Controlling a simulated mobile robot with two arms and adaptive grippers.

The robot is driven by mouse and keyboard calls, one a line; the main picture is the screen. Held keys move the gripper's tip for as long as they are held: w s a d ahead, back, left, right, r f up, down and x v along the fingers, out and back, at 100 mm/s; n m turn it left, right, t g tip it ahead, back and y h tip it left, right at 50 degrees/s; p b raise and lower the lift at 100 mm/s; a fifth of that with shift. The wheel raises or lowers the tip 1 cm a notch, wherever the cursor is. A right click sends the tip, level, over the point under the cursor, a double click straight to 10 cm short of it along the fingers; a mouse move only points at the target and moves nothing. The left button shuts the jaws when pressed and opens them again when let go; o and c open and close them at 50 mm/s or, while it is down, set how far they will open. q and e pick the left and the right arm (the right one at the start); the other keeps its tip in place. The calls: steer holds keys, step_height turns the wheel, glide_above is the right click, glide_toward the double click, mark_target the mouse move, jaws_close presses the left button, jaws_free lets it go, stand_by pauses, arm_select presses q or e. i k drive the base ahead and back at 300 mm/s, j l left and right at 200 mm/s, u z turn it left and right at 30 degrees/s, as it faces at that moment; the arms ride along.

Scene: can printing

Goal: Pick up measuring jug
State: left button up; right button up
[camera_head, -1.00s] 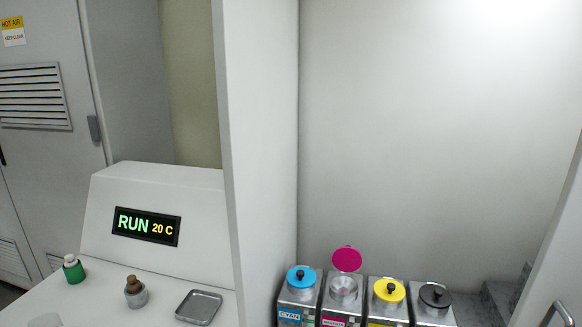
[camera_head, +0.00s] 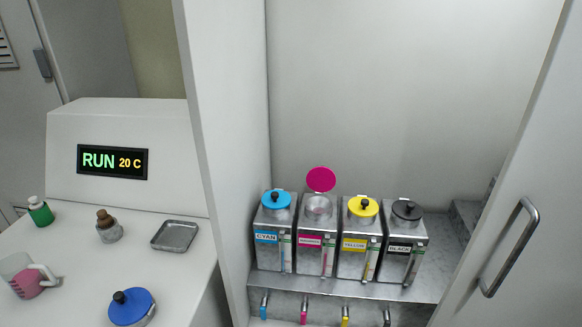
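The measuring jug (camera_head: 29,277) is at the lower left of the head view, on the white worktop. It is a clear, whitish vessel with a handle on its right side, and pink shows low in it. It appears upright. Neither of my grippers shows in the head view, so I cannot tell how they stand to the jug.
A blue-lidded container (camera_head: 131,307), a metal tray (camera_head: 175,236), a brown-topped bottle (camera_head: 109,227) and a green bottle (camera_head: 40,211) share the worktop. A wall panel (camera_head: 212,150) divides it from the ink tanks (camera_head: 317,245), whose magenta lid (camera_head: 320,179) stands open. A door handle (camera_head: 508,247) is right.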

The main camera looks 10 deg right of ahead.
mark_target(24, 278)
steer(key=u, duration=1.5)
steer(key=z, duration=1.85)
steer(key=u, duration=1.85)
